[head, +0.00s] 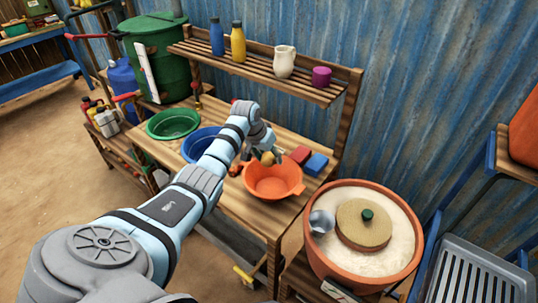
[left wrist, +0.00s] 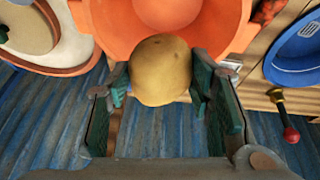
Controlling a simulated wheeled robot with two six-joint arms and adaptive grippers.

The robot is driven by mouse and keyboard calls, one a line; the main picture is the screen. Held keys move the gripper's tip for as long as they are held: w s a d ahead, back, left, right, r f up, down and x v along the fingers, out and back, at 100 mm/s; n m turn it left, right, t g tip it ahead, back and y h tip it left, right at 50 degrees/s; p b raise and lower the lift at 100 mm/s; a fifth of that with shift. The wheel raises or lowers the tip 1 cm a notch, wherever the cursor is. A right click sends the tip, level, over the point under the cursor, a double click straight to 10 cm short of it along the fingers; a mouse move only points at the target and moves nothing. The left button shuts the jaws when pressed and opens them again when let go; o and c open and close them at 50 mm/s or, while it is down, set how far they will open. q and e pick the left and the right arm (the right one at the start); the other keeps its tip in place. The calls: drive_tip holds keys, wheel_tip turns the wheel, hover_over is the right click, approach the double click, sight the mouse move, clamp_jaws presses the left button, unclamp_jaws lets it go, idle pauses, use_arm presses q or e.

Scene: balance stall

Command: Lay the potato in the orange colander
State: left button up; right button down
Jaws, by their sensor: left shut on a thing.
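The potato (left wrist: 160,70) is yellow-brown and is held between the fingers of my left gripper (left wrist: 158,84) in the left wrist view. In the head view my left gripper (head: 263,155) and the potato (head: 267,158) are at the back edge of the orange colander (head: 272,187), seemingly a little above it. The orange colander (left wrist: 232,25) fills the top of the left wrist view, behind the potato. Its visible inside looks empty. My right gripper is not in view.
A blue basin (head: 199,143) and a green basin (head: 173,123) stand left of the colander on the wooden bench. Red (head: 300,154) and blue (head: 316,164) blocks lie just behind it. A large terracotta pot (head: 312,235) with a lid stands at right. A shelf (head: 265,70) runs above.

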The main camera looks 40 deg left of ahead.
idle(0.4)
use_arm(q)
wheel_tip(320, 180, down, 7)
drive_tip(key=b, duration=0.4)
drive_tip(key=shift+f+b, duration=0.2)
drive_tip(key=shift+b, duration=0.1)
idle(0.3)
drive_tip(key=shift+f+b, duration=2.05)
drive_tip(key=shift+f, duration=0.75)
idle(1.3)
idle(0.3)
drive_tip(key=o, duration=1.4)
drive_tip(key=v, duration=1.2)
